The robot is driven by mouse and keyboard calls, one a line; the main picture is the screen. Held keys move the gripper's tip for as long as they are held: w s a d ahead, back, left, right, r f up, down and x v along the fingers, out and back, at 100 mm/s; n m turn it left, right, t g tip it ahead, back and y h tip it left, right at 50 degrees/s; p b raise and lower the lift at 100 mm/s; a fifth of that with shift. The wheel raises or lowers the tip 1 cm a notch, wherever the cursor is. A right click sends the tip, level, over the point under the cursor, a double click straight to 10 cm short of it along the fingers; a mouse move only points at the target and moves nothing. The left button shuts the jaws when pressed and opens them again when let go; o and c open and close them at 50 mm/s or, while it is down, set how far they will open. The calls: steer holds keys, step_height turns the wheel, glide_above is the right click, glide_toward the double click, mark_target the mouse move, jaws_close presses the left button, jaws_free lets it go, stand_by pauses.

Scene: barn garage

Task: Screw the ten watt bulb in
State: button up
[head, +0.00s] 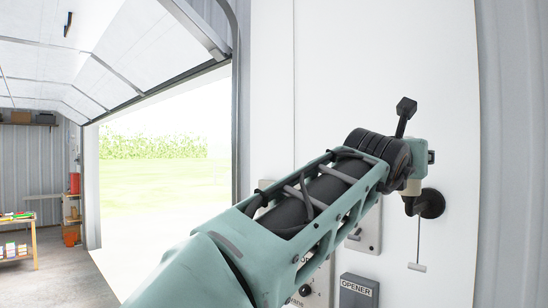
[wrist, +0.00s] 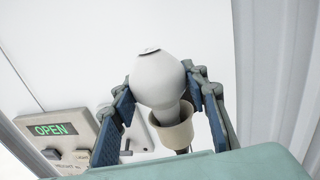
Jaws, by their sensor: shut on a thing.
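A white bulb (wrist: 157,78) with a small dark mark on its top stands between the two blue-padded fingers of my gripper (wrist: 160,84), which is shut on it. Its wattage cannot be read. The bulb's narrow end points down into the mouth of a cream socket (wrist: 172,130); I cannot tell how far the thread sits. In the head view the socket (head: 411,188) is on a dark round wall mount (head: 431,203), directly below my gripper. The bulb is hidden there behind my wrist.
A pull cord with a small bar (head: 417,267) hangs below the mount. A wall control box shows a green OPEN display (wrist: 52,129) with buttons; an OPENER box (head: 358,291) is lower on the white wall. The garage door opening (head: 165,160) and shelves are far left.

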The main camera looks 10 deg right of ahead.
steer(key=shift+h, duration=0.3)
steer(key=shift+r+m+g, duration=0.1)
steer(key=shift+m+g, duration=0.3)
steer(key=shift+g, duration=0.1)
steer(key=shift+w+m+g+h, duration=0.1)
steer(key=shift+m+g+h, duration=0.3)
steer(key=shift+h, duration=0.2)
steer(key=shift+m+g+h, duration=0.3)
steer(key=shift+g, duration=0.5)
steer(key=o, duration=0.9)
steer(key=shift+a+f, duration=0.1)
steer(key=shift+f, duration=0.1)
steer(key=shift+o, duration=0.2)
